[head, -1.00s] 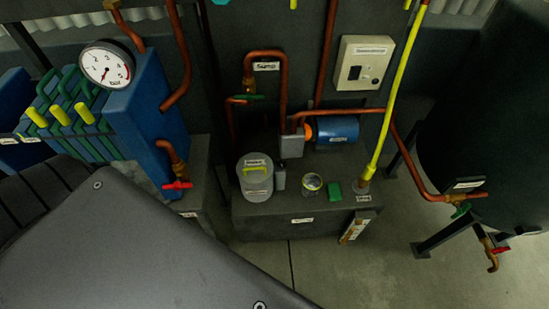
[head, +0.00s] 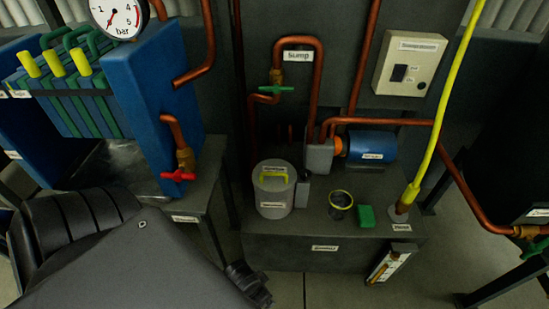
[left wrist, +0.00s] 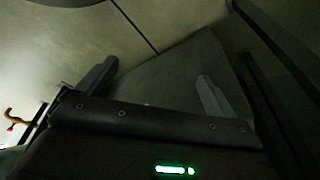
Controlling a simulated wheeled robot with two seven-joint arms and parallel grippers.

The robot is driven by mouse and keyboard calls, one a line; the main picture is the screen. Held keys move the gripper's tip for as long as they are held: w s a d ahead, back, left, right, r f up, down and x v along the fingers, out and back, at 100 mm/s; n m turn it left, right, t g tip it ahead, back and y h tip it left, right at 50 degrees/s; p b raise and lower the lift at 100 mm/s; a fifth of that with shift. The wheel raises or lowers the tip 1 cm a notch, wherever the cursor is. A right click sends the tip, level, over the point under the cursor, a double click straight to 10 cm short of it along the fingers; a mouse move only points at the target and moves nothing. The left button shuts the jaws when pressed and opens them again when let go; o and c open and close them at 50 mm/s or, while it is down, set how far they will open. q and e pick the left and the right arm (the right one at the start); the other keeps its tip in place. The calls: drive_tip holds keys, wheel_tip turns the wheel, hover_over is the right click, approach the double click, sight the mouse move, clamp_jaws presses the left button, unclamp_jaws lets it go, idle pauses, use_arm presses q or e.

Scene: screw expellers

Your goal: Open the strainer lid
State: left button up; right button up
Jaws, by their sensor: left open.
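The strainer is a light grey cylinder (head: 273,199) standing on the left of the dark sump tank's top in the head view. Its round lid (head: 265,180) sits on top, with a yellow handle (head: 273,174) across it. My left arm comes in from the lower left, and the dark end of my left gripper (head: 250,285) shows in front of the tank, below and apart from the strainer. In the left wrist view my left gripper (left wrist: 156,80) has its two fingers wide apart with nothing held between them. The strainer cannot be made out there. My right gripper is not in view.
The sump tank (head: 280,250) also carries a small grey box, a round open cup (head: 341,201), a green block (head: 366,216) and a yellow pipe (head: 422,170). A blue motor (head: 371,147) is behind. A red-handled valve (head: 178,175) is to the left.

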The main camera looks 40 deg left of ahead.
use_arm(q)
drive_tip(key=w+r+t+b, duration=0.2)
drive_tip(key=w+r+b, duration=0.1)
drive_tip(key=r+b, duration=0.15)
drive_tip(key=n+t+y, duration=0.9)
drive_tip(key=y, duration=0.2)
approach(275, 178)
wheel_tip(275, 178, up, 4)
drive_tip(key=b+x, duration=0.2)
drive_tip(key=x, duration=0.7)
drive_tip(key=shift+a+f, duration=0.1)
drive_tip(key=shift+w+a, duration=0.35)
drive_tip(key=shift+w, duration=0.05)
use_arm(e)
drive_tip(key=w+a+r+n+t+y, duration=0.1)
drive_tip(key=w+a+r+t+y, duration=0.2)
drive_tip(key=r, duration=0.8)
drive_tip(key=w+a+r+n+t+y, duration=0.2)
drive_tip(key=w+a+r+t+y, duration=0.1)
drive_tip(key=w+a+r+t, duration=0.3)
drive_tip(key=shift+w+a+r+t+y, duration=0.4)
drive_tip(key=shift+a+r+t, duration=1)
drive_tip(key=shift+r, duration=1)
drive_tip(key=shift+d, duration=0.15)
use_arm(q)
drive_tip(key=c, duration=1.1)
